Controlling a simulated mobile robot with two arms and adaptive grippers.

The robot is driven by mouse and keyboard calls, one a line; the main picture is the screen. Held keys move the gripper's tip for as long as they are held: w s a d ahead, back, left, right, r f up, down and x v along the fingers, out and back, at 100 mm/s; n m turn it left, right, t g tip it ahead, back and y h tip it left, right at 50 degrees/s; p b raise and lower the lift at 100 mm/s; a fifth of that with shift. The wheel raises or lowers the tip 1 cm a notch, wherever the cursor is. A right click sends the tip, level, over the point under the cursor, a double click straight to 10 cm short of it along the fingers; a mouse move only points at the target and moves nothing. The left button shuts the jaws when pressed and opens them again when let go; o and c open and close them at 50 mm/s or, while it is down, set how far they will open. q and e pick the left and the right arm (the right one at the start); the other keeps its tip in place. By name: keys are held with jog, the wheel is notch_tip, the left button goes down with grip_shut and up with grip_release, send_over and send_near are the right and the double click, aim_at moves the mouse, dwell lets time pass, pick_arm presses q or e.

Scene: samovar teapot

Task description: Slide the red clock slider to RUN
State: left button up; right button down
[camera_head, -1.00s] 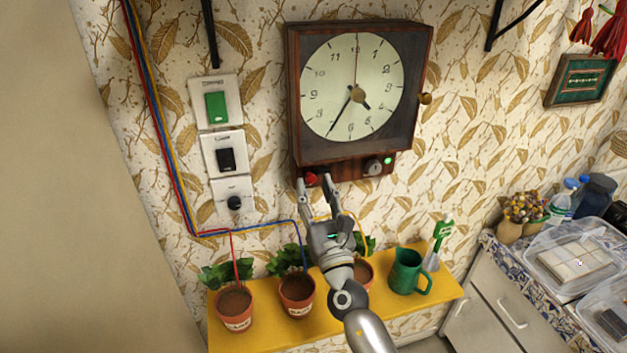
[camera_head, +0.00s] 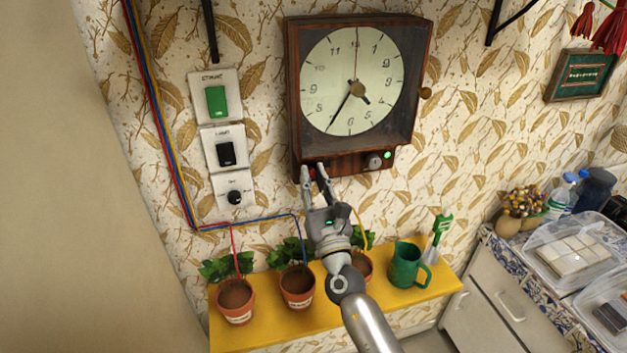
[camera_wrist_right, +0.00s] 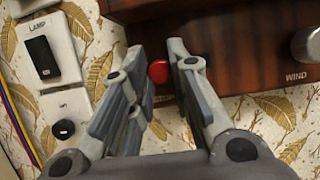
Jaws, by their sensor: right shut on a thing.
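The wall clock (camera_head: 357,140) hangs on the wallpaper with a wooden strip along its bottom. The red slider knob (camera_wrist_right: 159,71) is on the strip's left part and shows between my right gripper's fingers in the right wrist view. My right gripper (camera_head: 314,172) reaches up to the strip from below, its fingers closed about the knob. In the head view the fingers mostly hide the knob. The slider's RUN mark cannot be made out. My left gripper is not in view.
A grey WIND knob (camera_head: 374,161) and a lit green lamp (camera_head: 387,155) sit right of the slider. Wall switches (camera_head: 226,150) are to the left. Below, a yellow shelf (camera_head: 335,322) holds potted plants and a green jug (camera_head: 406,266).

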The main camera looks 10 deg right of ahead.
jog(key=d, duration=0.3)
jog(key=shift+w+d+f+b, duration=0.1)
jog(key=shift+w+b, duration=0.15)
jog(key=shift+b, duration=0.15)
jog(key=shift+w+d, duration=0.1)
jog(key=shift+d, duration=0.3)
jog(key=shift+a, duration=0.1)
jog(key=c, duration=1.7)
grip_release()
jog(key=o, duration=0.3)
jog(key=shift+d, duration=0.25)
jog(key=shift+o, duration=0.2)
jog(key=shift+a, duration=0.1)
